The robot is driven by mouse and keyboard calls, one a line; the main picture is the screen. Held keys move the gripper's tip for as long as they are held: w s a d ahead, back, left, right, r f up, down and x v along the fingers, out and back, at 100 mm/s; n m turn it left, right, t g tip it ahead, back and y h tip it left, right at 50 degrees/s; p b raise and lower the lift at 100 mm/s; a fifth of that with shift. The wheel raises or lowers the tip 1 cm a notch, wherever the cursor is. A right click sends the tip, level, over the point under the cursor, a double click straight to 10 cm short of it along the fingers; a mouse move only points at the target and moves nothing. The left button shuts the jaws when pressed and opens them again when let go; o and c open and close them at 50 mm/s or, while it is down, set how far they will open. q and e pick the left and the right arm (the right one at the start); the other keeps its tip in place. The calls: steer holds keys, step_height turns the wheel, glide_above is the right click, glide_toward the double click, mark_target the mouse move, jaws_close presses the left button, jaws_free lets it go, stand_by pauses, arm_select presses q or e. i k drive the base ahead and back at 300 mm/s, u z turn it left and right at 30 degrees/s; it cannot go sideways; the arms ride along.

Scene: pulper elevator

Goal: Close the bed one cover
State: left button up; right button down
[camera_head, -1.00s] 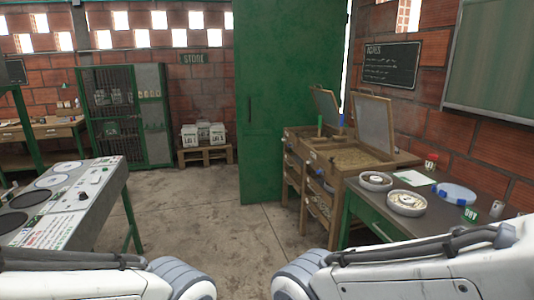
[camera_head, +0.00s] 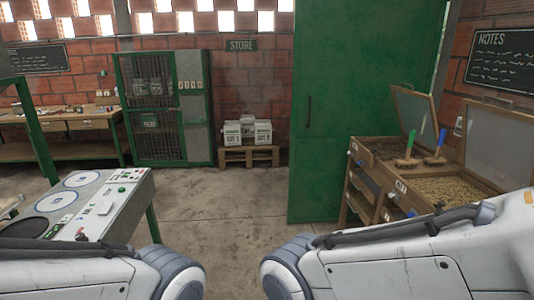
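Two wooden beds stand at the right, each with a hinged framed cover raised open. The far bed (camera_head: 375,148) has its cover (camera_head: 413,110) tilted up. The near bed (camera_head: 445,190) holds a layer of light grains, and its cover (camera_head: 497,143) is also up and partly cut off at the right edge. The labels on the beds are too small to read, so I cannot tell which is bed one. Parts of my two arms show along the bottom. Neither gripper is in view.
A green-handled brush (camera_head: 407,155) and a blue-handled brush (camera_head: 435,150) are at the beds. A large green door panel (camera_head: 355,110) stands left of them. A control table (camera_head: 125,190) is at the left. Crates on a pallet (camera_head: 248,155) stand at the back. Floor between is clear.

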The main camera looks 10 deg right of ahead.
mark_target(429, 98)
steer(key=u, duration=0.05)
steer(key=i, duration=1.95)
steer(key=z, duration=0.45)
steer(key=i, duration=1.95)
steer(key=z, duration=0.55)
